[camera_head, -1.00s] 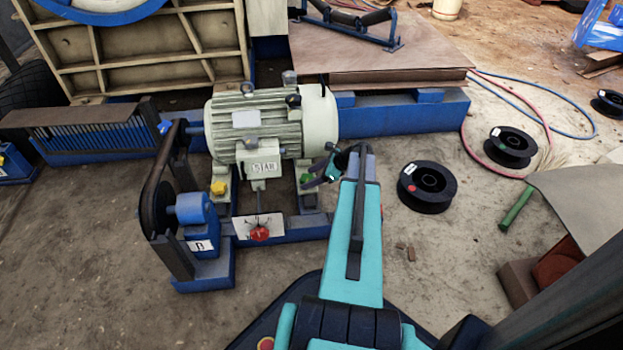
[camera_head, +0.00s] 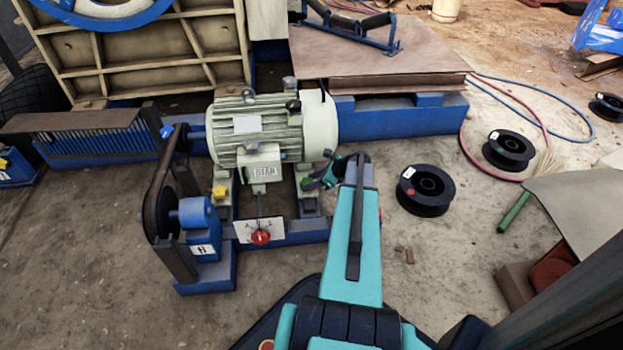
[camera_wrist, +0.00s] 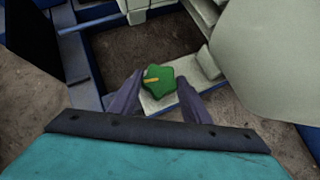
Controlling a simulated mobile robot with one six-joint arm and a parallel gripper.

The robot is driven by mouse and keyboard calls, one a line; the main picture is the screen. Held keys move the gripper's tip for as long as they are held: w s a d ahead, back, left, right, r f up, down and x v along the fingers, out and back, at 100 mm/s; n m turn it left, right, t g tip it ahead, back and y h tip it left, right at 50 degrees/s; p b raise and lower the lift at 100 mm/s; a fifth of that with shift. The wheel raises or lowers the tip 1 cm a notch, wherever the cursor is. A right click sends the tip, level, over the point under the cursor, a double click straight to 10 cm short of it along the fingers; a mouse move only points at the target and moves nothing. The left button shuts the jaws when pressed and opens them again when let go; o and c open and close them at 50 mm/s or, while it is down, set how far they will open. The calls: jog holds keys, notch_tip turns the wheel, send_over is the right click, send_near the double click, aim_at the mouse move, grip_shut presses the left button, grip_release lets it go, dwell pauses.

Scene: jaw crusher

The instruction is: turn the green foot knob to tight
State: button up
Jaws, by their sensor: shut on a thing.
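The green foot knob (camera_wrist: 158,80) is star-shaped with a yellow mark across its left part. It sits on a pale motor foot (camera_wrist: 166,103) in the wrist view. My gripper (camera_wrist: 157,88) has one finger on each side of the knob, shut on it. In the head view my gripper (camera_head: 318,180) is at the right front foot of the motor, and the green knob (camera_head: 307,184) shows only as a small patch beside the fingers. No tight or loose label can be read by the knob.
The pale green motor (camera_head: 275,130) stands just behind, with a yellow knob (camera_head: 219,191) on its left foot. A red knob (camera_head: 261,237) is on a white plate in front. A black spool (camera_head: 427,188) lies right of my arm.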

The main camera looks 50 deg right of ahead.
jog(key=shift+a+r+m+h+p, duration=0.1)
jog(key=shift+a+m+h+p, duration=0.1)
jog(key=shift+m+h+p, duration=0.6)
jog(key=shift+a+r+m+h+p, duration=0.15)
jog(key=shift+m+p, duration=0.35)
jog(key=shift+p, duration=0.55)
jog(key=shift+f+m+h+p, duration=0.15)
jog(key=shift+m+h+p, duration=0.15)
jog(key=shift+h+p, duration=0.05)
jog(key=shift+f, duration=0.1)
jog(key=o, duration=1)
jog(key=shift+o, duration=0.2)
jog(key=shift+s+d, duration=0.1)
jog(key=p+v, duration=0.4)
jog(key=v, duration=0.9)
jog(key=shift+s, duration=0.4)
